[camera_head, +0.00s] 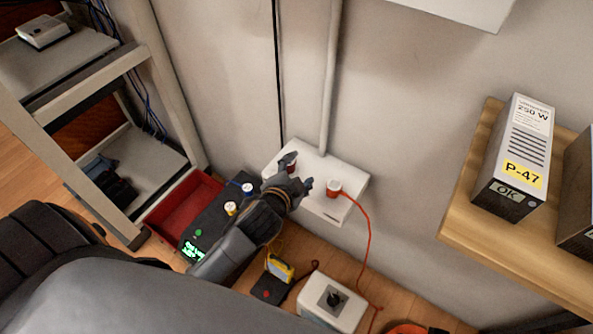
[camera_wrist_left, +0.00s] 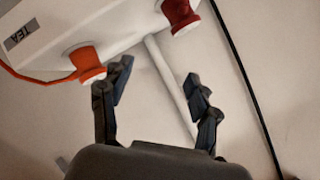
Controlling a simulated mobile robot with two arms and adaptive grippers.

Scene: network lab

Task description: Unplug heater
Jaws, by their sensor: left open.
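The right plug (camera_head: 335,187) has an orange cable (camera_head: 367,235) running down to the floor; in the left wrist view this plug (camera_wrist_left: 88,62) is at the left. The other plug (camera_wrist_left: 180,15) is at the top there, and in the head view it is partly hidden behind my gripper. My left gripper (camera_head: 298,172) is open and empty in front of the box. In the left wrist view its fingers (camera_wrist_left: 160,88) are apart, one close to the orange-cabled plug. I cannot tell which appliance is the heater.
A white box with a dark knob (camera_head: 333,299) stands on the floor. A shelf rack (camera_head: 95,75) is at left, a wooden shelf (camera_head: 465,205) with grey units at right.

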